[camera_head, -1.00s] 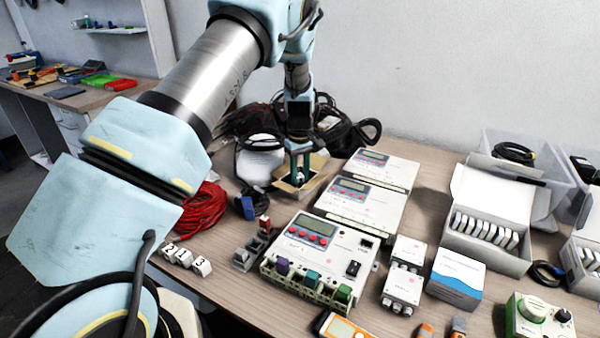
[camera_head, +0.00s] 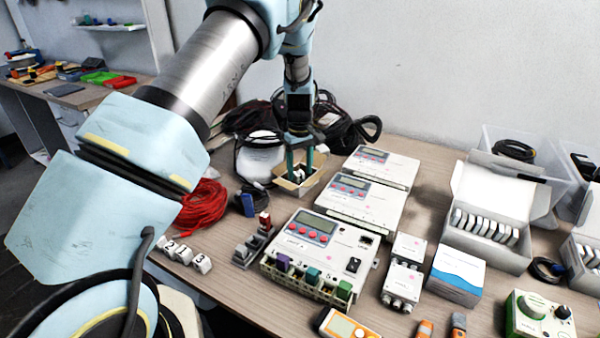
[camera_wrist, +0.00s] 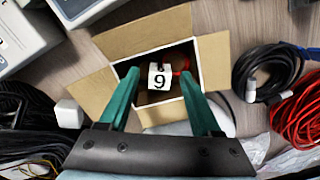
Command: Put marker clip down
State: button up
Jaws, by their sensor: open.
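The marker clip (camera_wrist: 159,77), a small white block with a black 9, shows in the wrist view inside an open cardboard box (camera_wrist: 120,40). My gripper (camera_wrist: 164,78) is open, its two green fingers apart on either side of the clip and reaching over the box. In the head view the box (camera_head: 283,186) stands at the back of the table, and my gripper (camera_head: 300,174) points down into it. The clip shows only as a small pale patch there. Something red lies beside the clip in the wrist view.
Other numbered white clips (camera_head: 185,256) lie at the table's front left. Red cable (camera_head: 203,205) is left of the box and black cables (camera_head: 345,130) are behind it. Grey-white meter units (camera_head: 360,205) stand close on the right. Bare wood (camera_head: 425,215) shows farther right.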

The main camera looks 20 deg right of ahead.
aim_at(300, 173)
notch_tip(300, 173, up, 11)
jog(key=b, duration=0.2)
jog(key=s+a+r, duration=0.1)
jog(key=a, duration=1)
jog(key=s+a+r, duration=0.2)
jog(key=a, duration=0.9)
jog(key=s+a+f+m+t, duration=0.1)
jog(key=s+a+m, duration=0.1)
jog(key=s+a, duration=1.1)
jog(key=shift+s+a+m+t, duration=0.2)
jog(key=shift+a+m+t, duration=0.15)
jog(key=shift+a, duration=0.45)
